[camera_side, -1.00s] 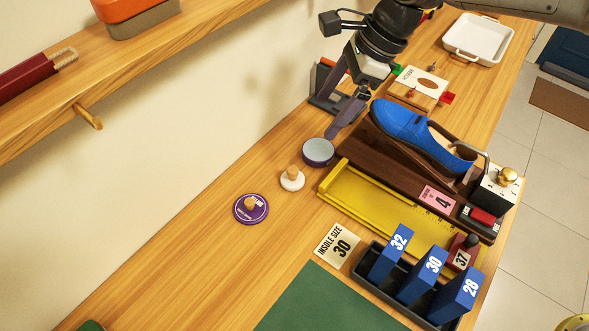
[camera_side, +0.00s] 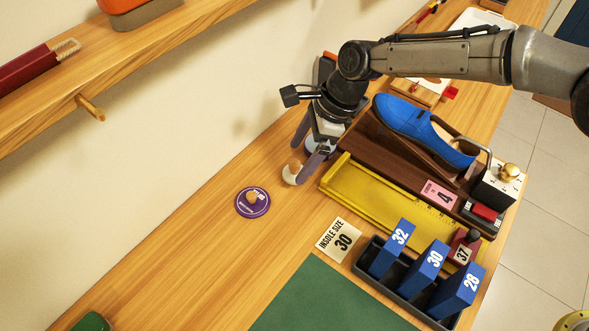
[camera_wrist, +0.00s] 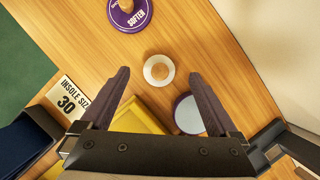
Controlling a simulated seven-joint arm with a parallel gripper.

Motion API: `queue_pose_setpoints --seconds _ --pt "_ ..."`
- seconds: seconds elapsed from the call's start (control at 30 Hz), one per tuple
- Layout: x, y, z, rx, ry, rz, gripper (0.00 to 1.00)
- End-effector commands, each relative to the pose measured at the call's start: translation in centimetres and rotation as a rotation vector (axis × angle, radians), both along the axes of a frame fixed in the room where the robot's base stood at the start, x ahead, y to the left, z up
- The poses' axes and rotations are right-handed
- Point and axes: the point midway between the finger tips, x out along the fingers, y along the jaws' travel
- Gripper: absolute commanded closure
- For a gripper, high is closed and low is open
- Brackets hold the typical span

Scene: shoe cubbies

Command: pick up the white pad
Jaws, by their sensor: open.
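The white pad (camera_side: 292,174) is a small round white disc with a wooden knob on top, standing on the wooden bench. In the wrist view the white pad (camera_wrist: 159,71) lies ahead of my fingertips, roughly centred between their lines. My gripper (camera_side: 299,163) is open and empty, close above the pad in the side view; one finger overlaps the pad's right edge there. In the wrist view my gripper (camera_wrist: 158,75) shows both fingers wide apart. I cannot tell whether a finger touches the pad.
A purple "SOFTEN" tin (camera_side: 252,202) stands left of the pad. A round tin with a grey-blue top (camera_wrist: 188,114) is close beside the right finger. The yellow tray (camera_side: 376,200) and a blue shoe (camera_side: 420,130) are to the right. Bench left of the purple tin is clear.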

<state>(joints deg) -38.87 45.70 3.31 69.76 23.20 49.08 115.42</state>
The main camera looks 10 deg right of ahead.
Motion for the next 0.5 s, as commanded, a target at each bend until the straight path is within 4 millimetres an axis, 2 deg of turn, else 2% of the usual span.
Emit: queue_pose_setpoints --seconds 0.2,0.47,0.5 --pt "-0.1 1.2 -3.0 0.000 0.001 0.000 0.05" --pt "0.0 1.4 -3.5 0.001 0.000 0.001 0.05" --pt "0.0 1.4 -3.5 0.001 0.000 0.001 0.08"
